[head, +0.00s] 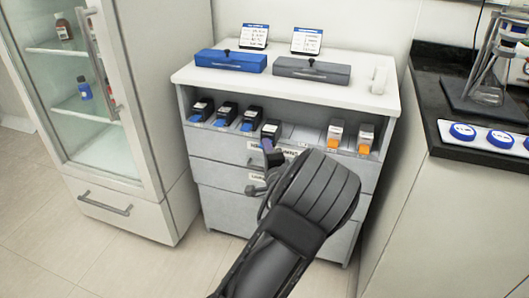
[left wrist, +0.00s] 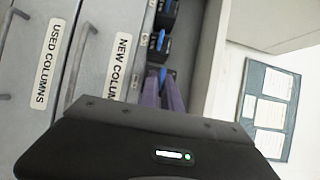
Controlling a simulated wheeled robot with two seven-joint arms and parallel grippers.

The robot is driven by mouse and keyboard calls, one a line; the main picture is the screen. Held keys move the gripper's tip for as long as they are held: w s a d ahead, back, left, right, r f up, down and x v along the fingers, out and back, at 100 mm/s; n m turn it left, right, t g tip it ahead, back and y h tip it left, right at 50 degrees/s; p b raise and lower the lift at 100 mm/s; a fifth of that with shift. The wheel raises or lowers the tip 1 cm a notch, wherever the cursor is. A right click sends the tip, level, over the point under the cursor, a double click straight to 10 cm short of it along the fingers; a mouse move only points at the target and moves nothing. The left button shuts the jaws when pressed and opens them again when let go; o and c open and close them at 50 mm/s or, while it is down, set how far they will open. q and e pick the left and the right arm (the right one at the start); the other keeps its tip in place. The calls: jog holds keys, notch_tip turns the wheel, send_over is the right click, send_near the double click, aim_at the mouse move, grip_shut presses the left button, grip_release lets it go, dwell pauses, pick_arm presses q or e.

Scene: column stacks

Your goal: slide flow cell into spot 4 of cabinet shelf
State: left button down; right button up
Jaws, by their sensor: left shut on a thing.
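The open shelf of the white cabinet (head: 300,136) holds a row of small dark cartridges with white labels. Three with blue fronts stand at the left (head: 202,109), (head: 227,113), (head: 252,118). A fourth dark piece, which I take as the flow cell (head: 271,130), is fourth from the left, at the shelf front. My left gripper (head: 268,149) reaches up to it and is shut on its front end. In the left wrist view, the purple fingers (left wrist: 168,92) close around a blue tab there; the gripper body hides the rest. My right gripper is out of view.
Two orange-fronted cartridges (head: 334,135), (head: 365,138) stand at the shelf's right, with an empty stretch left of them. A blue case (head: 231,61) and a grey case (head: 312,71) lie on top. Labelled drawers (left wrist: 108,60) are below. A glass-door cabinet (head: 85,95) stands left.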

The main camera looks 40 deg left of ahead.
aim_at(273, 143)
pick_arm(q)
jog(key=shift+w+a, duration=0.3)
jog(key=shift+w, duration=0.5)
jog(key=shift+w+a, duration=0.25)
jog(key=shift+w, duration=0.5)
jog(key=shift+w+a, duration=0.3)
jog(key=shift+w, duration=0.5)
jog(key=shift+f, duration=0.3)
jog(key=c, duration=1.5)
grip_release()
jog(key=shift+f, duration=0.1)
jog(key=p+v, duration=0.1)
jog(key=v, duration=0.6)
jog(key=shift+s+d, duration=0.2)
jog(key=shift+d, duration=0.1)
